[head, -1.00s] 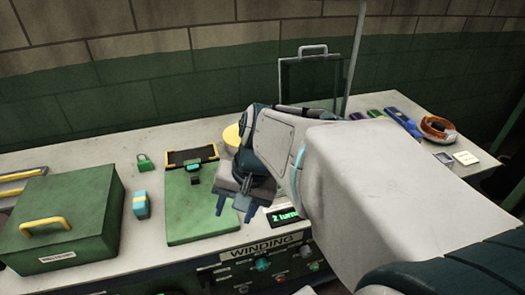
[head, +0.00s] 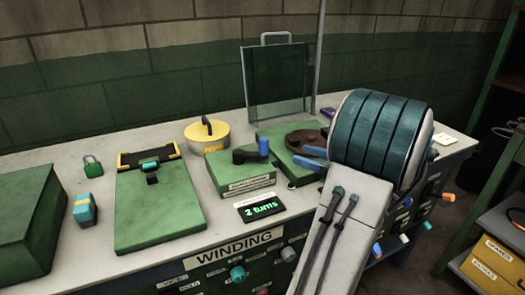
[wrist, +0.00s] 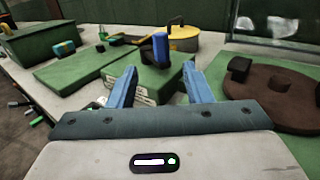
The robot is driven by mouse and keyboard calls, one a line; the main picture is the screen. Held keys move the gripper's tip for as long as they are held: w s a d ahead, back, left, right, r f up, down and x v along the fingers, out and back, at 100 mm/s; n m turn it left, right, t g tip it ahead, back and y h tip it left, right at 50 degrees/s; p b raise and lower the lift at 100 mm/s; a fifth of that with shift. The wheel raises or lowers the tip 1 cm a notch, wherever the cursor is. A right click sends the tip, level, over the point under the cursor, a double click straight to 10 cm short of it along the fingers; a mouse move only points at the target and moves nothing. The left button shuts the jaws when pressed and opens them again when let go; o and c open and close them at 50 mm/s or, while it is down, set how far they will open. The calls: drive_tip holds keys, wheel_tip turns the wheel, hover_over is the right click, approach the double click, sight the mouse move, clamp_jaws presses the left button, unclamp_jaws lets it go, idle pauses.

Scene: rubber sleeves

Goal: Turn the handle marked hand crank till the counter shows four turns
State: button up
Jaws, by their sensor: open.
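The hand crank is a green box (head: 238,177) with a black crank arm (head: 245,156) and an upright blue knob (head: 263,146) at the arm's right end. The label on its front is too small to read surely. The counter (head: 262,207) in front of it shows "2 turns". My gripper (head: 306,158) is to the right of the knob, apart from it, partly hidden by my arm. In the wrist view my gripper (wrist: 158,80) is open and empty, with the blue knob (wrist: 160,46) ahead, between the fingers' directions.
A brown disc (wrist: 285,98) with a black knob lies on a green base right of the crank. A yellow lidded tin (head: 207,134) stands behind it. A green clipboard-like board (head: 158,215) lies left. A clear screen (head: 277,85) stands at the back.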

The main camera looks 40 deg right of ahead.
sight(264, 142)
drive_tip(key=x, duration=1.3)
drive_tip(key=shift+w, duration=0.3)
clamp_jaws()
